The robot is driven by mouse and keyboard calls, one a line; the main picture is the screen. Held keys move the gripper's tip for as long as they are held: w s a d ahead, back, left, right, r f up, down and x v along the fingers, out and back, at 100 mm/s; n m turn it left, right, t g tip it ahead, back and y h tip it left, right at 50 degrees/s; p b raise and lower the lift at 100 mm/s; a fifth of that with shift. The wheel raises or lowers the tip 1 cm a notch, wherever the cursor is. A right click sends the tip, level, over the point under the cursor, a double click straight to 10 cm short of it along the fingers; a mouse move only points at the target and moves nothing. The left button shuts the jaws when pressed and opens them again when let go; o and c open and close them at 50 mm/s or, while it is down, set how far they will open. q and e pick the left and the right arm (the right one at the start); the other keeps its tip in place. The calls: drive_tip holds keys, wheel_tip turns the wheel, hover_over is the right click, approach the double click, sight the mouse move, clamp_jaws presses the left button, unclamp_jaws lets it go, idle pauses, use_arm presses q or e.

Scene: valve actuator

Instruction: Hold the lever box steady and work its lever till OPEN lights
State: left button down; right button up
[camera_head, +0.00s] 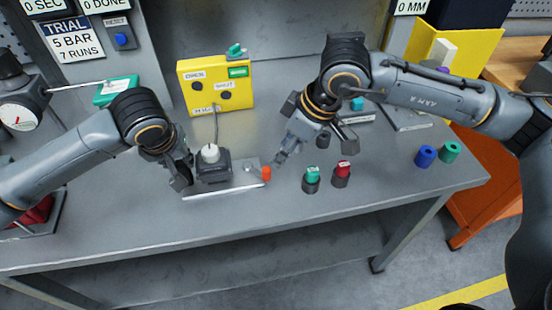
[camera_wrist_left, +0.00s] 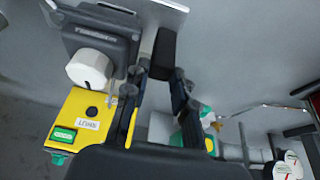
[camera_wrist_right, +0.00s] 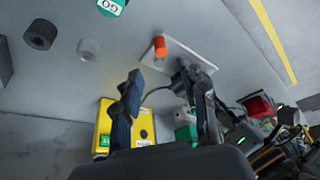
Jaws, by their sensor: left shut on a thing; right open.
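The lever box (camera_head: 213,172) is a dark grey block with a white round knob on top, standing on a pale plate (camera_head: 232,191). In the left wrist view the box (camera_wrist_left: 100,35) is at upper left. An orange-tipped lever (camera_head: 266,173) stands at the plate's right end; it shows in the right wrist view (camera_wrist_right: 160,45). My left gripper (camera_head: 184,168) is shut at the box's left side; the exact contact is partly hidden. My right gripper (camera_head: 280,158) is open, just right of and behind the orange tip, apart from it. The yellow panel (camera_head: 212,105) carries OPEN and SHUT labels; both round lamps look dark.
A green-capped peg (camera_head: 312,176) and a red-capped peg (camera_head: 342,172) stand right of the plate. Blue (camera_head: 425,156) and green (camera_head: 449,152) cylinders are further right. A gauge (camera_head: 20,115) is at far left. A cable runs from panel to box. The table's front strip is clear.

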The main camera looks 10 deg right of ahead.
drive_tip(key=shift+v, duration=1.2)
drive_tip(key=shift+c, duration=0.3)
